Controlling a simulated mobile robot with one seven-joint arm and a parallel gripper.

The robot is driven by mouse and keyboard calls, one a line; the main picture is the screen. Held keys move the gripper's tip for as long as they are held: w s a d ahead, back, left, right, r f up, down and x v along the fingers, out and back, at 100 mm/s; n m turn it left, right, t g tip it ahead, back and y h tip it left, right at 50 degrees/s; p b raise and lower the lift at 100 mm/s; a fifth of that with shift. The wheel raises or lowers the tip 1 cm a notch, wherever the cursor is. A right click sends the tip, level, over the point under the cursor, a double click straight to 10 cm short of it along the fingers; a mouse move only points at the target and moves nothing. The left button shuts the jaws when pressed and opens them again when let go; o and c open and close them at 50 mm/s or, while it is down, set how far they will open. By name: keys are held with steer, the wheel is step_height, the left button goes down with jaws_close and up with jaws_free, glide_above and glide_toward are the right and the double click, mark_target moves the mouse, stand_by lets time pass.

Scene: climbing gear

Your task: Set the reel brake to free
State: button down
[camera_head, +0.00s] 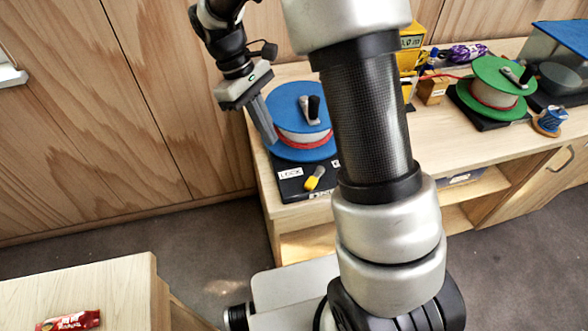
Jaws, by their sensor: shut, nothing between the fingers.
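A blue reel (288,146) wound with pale and red line stands on a black base (296,186) on the bench. It has a crank with a black knob. A brake lever (314,178) with a yellow end sits on the base in front of the reel. A white "LOCK" label (289,173) is left of the lever. Another white label (335,162) shows partly at the right; my arm hides the rest of it. My gripper (272,138) is shut and empty, pointing down at the reel's left side, above and left of the lever. I cannot tell whether it touches the reel.
The wooden bench (436,140) also carries a green reel (496,88), a yellow device (411,58), a blue spool (550,120) and a blue-lidded case (560,62). A wooden wall stands behind. A lower table (90,285) with a red packet (70,321) is at front left.

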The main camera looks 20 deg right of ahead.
mark_target(315, 178)
steer(key=b+x, duration=0.1)
steer(key=x, duration=0.9)
steer(key=shift+f, duration=0.15)
steer(key=shift+s+d, duration=1.35)
